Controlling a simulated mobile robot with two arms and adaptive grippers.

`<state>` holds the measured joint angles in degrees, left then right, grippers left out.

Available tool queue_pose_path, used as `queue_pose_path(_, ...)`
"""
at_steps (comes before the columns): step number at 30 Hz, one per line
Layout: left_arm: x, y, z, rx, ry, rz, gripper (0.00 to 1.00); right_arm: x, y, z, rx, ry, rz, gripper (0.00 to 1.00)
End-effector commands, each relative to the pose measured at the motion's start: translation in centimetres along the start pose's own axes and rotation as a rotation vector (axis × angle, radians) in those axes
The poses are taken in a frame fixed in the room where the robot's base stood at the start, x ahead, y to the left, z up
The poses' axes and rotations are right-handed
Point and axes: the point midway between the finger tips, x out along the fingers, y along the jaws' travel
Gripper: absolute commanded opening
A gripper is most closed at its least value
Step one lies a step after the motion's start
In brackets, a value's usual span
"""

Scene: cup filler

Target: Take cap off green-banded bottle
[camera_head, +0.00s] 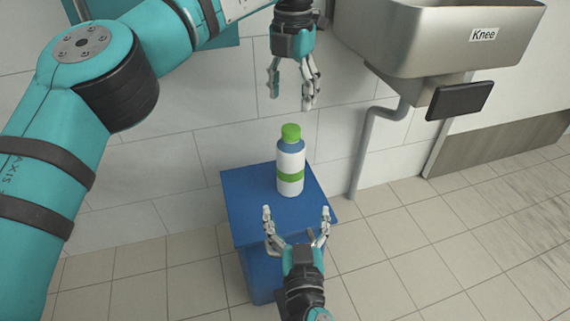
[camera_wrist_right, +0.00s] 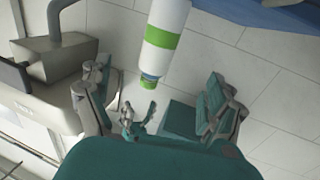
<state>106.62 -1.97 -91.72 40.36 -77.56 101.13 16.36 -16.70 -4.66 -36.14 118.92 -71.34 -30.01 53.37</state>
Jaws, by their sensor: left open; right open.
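The green-banded bottle (camera_head: 291,158) is white with a green band near its base and a green cap (camera_head: 290,132) on top. It stands upright on a blue stand (camera_head: 240,205). My left gripper (camera_head: 290,100) is open and empty, pointing down just above the cap. My right gripper (camera_head: 296,212) is open and empty, low in front of the bottle, fingers pointing towards it and apart from it. In the right wrist view the bottle (camera_wrist_right: 167,30) appears inverted between the open right fingers (camera_wrist_right: 158,75), its cap (camera_wrist_right: 148,82) near the left gripper (camera_wrist_right: 137,118).
A steel sink (camera_head: 430,40) labelled "Knee" hangs on the wall at the upper right, with a black knee pad (camera_head: 460,100) and a grey pipe (camera_head: 370,140) below. The tiled wall is close behind the stand. The floor (camera_head: 440,240) to the right is clear.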

Motion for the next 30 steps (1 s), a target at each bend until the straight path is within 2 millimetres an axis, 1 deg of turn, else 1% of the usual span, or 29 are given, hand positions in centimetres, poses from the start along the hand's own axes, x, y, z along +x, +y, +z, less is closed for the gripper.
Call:
queue_pose_path(1, 0.0, 0.0, 0.0, 0.000, 0.000, -0.001, 0.59, 1.0, 0.0, -0.2, -0.001, 0.005, 0.001, 0.91)
queue_pose_path(6, 0.1, 0.0, 0.0, 0.001, 0.000, -0.002, 0.59, 4.4, 0.0, -0.2, -0.001, 0.005, 0.000, 0.91)
queue_pose_path(18, 0.1, 0.0, 0.0, 0.001, 0.000, -0.003, 0.59, 12.2, 0.0, -0.1, -0.001, 0.002, 0.000, 0.91)
queue_pose_path(21, 0.1, 0.0, 0.0, 0.001, 0.000, -0.003, 0.59, 13.7, 0.0, -0.1, -0.002, 0.001, 0.001, 0.91)
queue_pose_path(24, 0.1, 0.0, 0.0, 0.001, 0.000, -0.003, 0.59, 14.7, 0.0, -0.1, 0.000, 0.000, 0.001, 0.91)
queue_pose_path(30, 0.1, 0.0, 0.0, 0.001, 0.000, -0.003, 0.59, 15.6, 0.0, 0.0, 0.001, -0.001, 0.001, 0.91)
